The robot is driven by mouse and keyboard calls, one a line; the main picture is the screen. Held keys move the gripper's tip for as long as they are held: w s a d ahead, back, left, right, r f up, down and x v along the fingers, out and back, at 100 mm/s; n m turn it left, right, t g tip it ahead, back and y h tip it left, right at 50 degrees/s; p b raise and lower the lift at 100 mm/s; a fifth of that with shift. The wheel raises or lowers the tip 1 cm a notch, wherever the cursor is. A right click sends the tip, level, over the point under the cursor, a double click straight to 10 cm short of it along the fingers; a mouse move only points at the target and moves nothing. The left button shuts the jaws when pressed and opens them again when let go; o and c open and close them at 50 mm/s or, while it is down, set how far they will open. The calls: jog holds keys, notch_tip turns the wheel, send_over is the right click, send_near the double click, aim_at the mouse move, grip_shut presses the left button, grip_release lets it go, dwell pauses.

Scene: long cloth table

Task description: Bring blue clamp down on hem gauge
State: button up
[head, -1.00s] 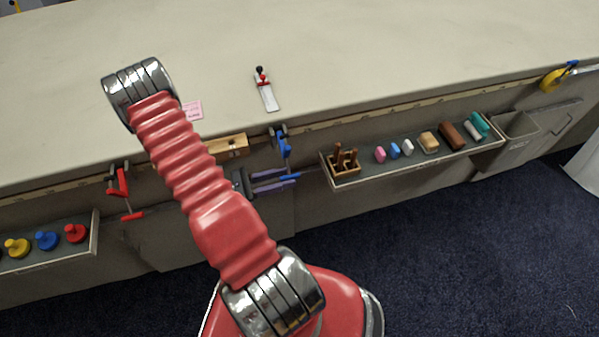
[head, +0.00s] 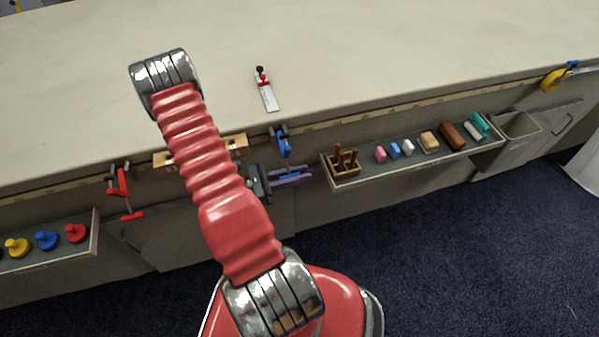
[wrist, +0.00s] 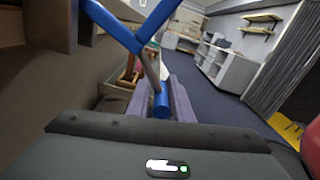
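The blue clamp (head: 283,141) hangs at the table's front edge in the head view, with its bar and blue handle lower down. In the wrist view, its blue frame (wrist: 112,24) crosses the upper left and its blue handle (wrist: 161,104) points at the camera. My gripper (head: 304,175) has purple fingers, one on each side of that handle. I cannot tell whether they press on it. What looks like the hem gauge (head: 268,97), a pale strip with a red slider and dark knob, lies flat on the tabletop, apart from the clamp.
A red clamp (head: 122,184) hangs on the edge to the left. A wooden piece (head: 236,143) sits at the edge behind my arm. A tray (head: 365,176) with a brush block and several coloured blocks is right of my gripper. The tabletop (head: 400,45) is mostly clear.

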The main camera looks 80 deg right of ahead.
grip_shut()
jog(key=shift+d, duration=0.2)
jog(key=shift+a+r, duration=0.1)
jog(key=shift+a, duration=0.05)
jog(key=shift+s, duration=0.1)
